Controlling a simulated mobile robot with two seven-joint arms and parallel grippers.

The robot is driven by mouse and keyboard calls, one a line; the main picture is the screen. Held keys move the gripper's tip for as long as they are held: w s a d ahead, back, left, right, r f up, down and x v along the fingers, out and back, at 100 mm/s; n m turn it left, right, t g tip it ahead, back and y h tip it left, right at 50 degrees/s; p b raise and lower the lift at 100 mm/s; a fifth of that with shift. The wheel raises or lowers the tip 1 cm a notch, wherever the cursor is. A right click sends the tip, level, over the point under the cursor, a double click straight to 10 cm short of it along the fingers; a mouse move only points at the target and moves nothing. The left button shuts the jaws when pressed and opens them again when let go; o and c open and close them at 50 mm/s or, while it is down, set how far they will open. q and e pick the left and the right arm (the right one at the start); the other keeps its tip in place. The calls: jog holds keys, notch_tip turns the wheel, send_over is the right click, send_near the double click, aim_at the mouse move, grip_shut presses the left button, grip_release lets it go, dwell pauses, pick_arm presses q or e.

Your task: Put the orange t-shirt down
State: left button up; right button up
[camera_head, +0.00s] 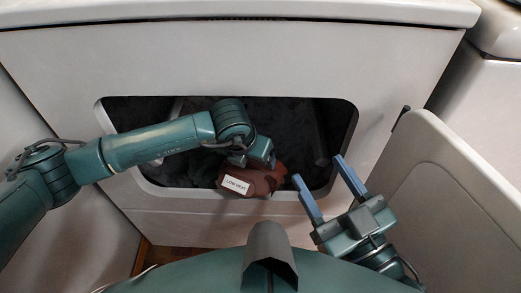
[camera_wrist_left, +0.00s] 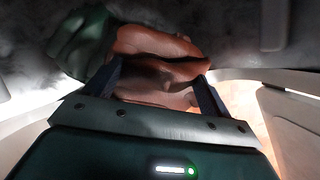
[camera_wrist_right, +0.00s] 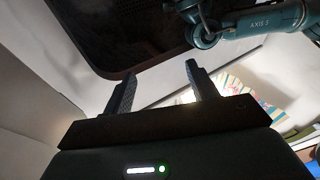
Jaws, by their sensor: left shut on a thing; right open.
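The orange t-shirt (camera_head: 270,181) is a bunched cloth, brownish red in the head view, at the front lip of the machine's opening. A white tag (camera_head: 236,185) reading LOW HEAT shows at its left. My left gripper (camera_wrist_left: 160,88) is shut on the t-shirt, whose folds (camera_wrist_left: 155,45) show between and beyond the fingers in the left wrist view. In the head view the left fingertips are hidden by the wrist and cloth. My right gripper (camera_head: 322,187) is open and empty, in front of the opening's right end; its spread fingers also show in the right wrist view (camera_wrist_right: 157,88).
The white machine (camera_head: 270,55) has a wide dark opening (camera_head: 300,120). Its open door (camera_head: 465,165) stands at the right. A dark green cloth (camera_wrist_left: 80,45) lies beside the t-shirt in the left wrist view. A colourful striped thing (camera_wrist_right: 235,95) shows in the right wrist view.

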pick_arm(q)
jog(key=w, duration=0.2)
jog(key=w+d+b, duration=0.1)
jog(key=w, duration=0.1)
jog(key=w+d, duration=0.1)
jog(key=w, duration=0.1)
jog(key=shift+d, duration=0.2)
notch_tip(320, 180, down, 3)
jog(key=shift+f+b, duration=0.2)
jog(key=shift+b, duration=0.9)
jog(key=shift+f, duration=0.1)
pick_arm(e)
jog(key=shift+w+r+n+t+y, duration=0.25)
jog(key=shift+r+n+t+y, duration=0.1)
jog(key=shift+r+y, duration=0.25)
jog(key=shift+w+r+n+t+y, duration=0.25)
jog(key=shift+r+n+y, duration=0.15)
jog(key=shift+r, duration=0.25)
pick_arm(q)
jog(key=shift+f+b, duration=0.3)
jog(key=shift+f, duration=0.1)
jog(key=o, duration=1.3)
pick_arm(e)
jog(key=shift+r+n+y, duration=0.35)
jog(key=shift+r+y, duration=0.1)
jog(key=shift+y, duration=0.05)
